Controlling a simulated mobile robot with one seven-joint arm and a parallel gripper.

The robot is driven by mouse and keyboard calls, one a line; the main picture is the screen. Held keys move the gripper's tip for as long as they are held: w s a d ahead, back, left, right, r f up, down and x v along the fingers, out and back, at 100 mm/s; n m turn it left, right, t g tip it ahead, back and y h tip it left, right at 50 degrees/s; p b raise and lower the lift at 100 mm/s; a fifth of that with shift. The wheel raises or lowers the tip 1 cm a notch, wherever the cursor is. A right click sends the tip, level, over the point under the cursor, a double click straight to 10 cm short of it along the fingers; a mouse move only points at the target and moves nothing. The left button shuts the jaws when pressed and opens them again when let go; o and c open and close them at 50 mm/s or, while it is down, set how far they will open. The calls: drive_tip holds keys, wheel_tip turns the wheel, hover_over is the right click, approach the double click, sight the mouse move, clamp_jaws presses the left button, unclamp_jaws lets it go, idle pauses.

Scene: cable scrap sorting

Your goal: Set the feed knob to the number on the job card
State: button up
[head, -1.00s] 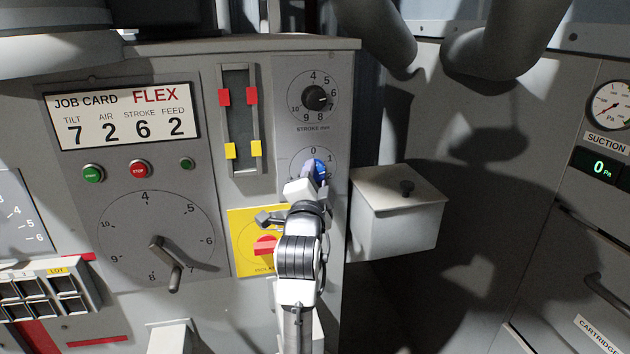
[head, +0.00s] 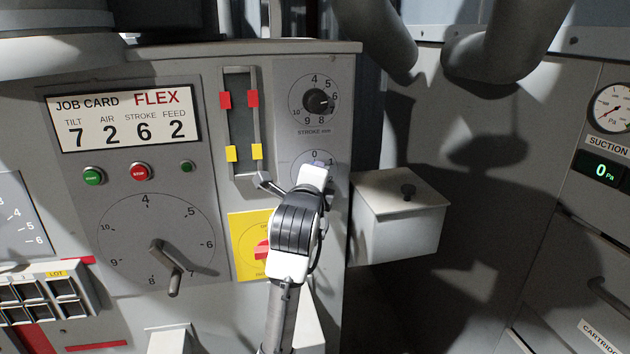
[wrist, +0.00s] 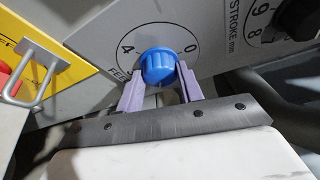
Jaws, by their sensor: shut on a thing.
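The job card (head: 125,118) at upper left in the head view reads FLEX, with tilt 7, air 2, stroke 6 and feed 2. The blue feed knob (wrist: 158,67) sits between my two purple fingers in the wrist view. My gripper (wrist: 160,80) is shut on the knob, one finger on each side. In the head view my gripper (head: 316,170) covers the knob on the feed dial (head: 335,170). A 0 shows above it there; 4 and 0 show around the knob in the wrist view. I cannot tell which number the knob points to.
The black stroke knob (head: 317,101) is right above the feed dial. A yellow plate with a red switch (head: 262,250) lies below left, close to my arm. A grey lidded box (head: 397,225) juts out at right.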

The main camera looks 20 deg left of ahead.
idle(0.5)
drive_tip(key=o, duration=1)
drive_tip(key=b+v, duration=0.3)
drive_tip(key=v, duration=1)
drive_tip(key=shift+s, duration=0.35)
drive_tip(key=shift+d+r, duration=0.15)
